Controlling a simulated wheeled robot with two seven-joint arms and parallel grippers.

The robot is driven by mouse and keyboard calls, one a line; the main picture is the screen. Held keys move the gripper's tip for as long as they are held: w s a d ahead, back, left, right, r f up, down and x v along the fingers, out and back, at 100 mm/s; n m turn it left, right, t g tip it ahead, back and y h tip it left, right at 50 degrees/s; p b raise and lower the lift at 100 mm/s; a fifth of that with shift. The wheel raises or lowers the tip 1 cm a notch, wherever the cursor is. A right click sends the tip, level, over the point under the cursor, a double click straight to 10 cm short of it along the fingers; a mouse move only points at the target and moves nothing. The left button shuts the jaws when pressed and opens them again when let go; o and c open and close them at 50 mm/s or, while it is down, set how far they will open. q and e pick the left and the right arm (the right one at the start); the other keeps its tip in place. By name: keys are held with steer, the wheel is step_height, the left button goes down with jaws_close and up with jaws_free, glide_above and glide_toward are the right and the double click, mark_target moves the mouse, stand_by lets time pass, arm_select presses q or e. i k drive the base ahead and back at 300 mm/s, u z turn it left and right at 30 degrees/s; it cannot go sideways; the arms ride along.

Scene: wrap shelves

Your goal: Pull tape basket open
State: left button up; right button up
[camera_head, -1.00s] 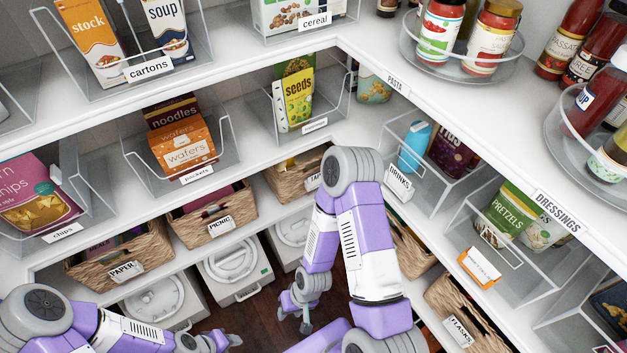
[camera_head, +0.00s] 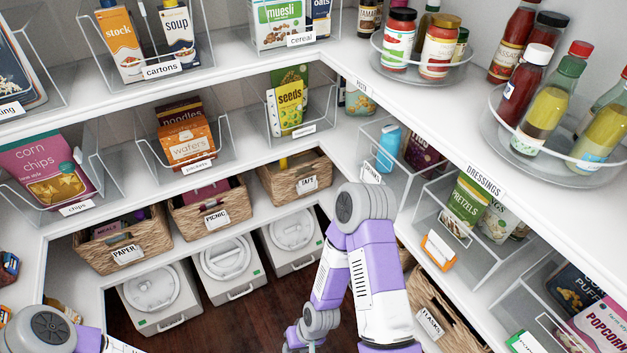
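My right arm rises in front of the shelves, right of and nearer than the basket. Its wrist and the start of its gripper reach the bottom edge, but the fingertips are cut off. My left arm shows only at the bottom left corner, and its gripper is out of view. Neither arm visibly touches the basket.
The picnic basket (camera_head: 211,207) and paper basket (camera_head: 125,240) stand left of it. White lidded bins (camera_head: 291,234) stand on the floor below. Clear bins with snacks fill the shelf above. The right-hand shelves and flasks basket (camera_head: 429,317) lie beside my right arm.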

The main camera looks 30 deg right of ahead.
mark_target(306, 174)
steer(key=z, duration=0.3)
steer(key=i, duration=1.2)
steer(key=z, duration=0.35)
